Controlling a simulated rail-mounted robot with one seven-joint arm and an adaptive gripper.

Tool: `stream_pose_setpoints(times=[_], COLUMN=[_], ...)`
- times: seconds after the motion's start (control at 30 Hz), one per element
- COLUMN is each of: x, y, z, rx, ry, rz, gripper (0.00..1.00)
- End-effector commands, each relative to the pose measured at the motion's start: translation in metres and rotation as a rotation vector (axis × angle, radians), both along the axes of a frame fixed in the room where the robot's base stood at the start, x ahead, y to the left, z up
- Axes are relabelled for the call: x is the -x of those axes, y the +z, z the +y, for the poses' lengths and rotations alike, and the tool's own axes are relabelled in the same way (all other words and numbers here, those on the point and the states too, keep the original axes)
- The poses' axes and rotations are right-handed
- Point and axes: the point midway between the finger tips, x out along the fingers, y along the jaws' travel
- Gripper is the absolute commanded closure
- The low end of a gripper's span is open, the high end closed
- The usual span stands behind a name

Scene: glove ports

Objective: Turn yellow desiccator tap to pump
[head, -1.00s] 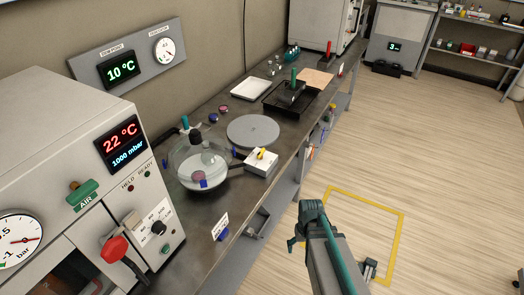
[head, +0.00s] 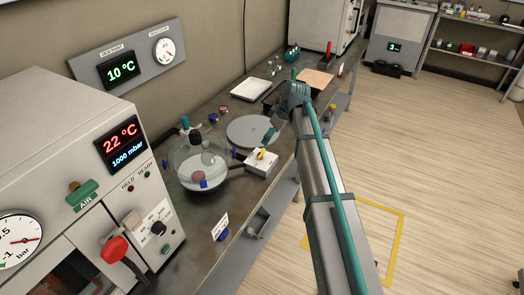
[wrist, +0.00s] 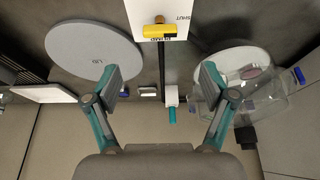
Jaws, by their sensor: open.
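The yellow tap (head: 261,153) sits on a small white box (head: 258,168) beside the glass desiccator (head: 193,168). In the wrist view the yellow tap (wrist: 158,31) lies crosswise at the top centre, beyond the fingertips. The desiccator (wrist: 255,85) shows at the right in the wrist view. My gripper (wrist: 160,86) is open and empty, its fingers spread wide. In the head view my gripper (head: 268,141) is just above and behind the tap, apart from it, partly hidden by my arm.
A round grey lid (head: 245,131) lies flat on the bench behind the box. A dark tube joins the box to the desiccator. A white tray (head: 250,90) and a dark tray (head: 272,101) stand farther back. A cabinet with gauges (head: 70,150) stands at left.

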Motion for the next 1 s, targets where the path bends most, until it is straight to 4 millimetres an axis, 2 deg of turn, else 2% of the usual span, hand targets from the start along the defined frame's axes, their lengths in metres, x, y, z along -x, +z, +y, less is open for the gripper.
stream_pose_setpoints(times=[0.17,0.7,1.0], x=[-0.003,-0.018,-0.02], y=[-0.013,-0.086,-0.098], z=[0.006,0.031,0.035], rx=[0.0,0.001,0.001], ry=[0.001,0.0,-0.001], rz=[0.0,0.002,0.001], gripper=[0.17,0.17,0.17])
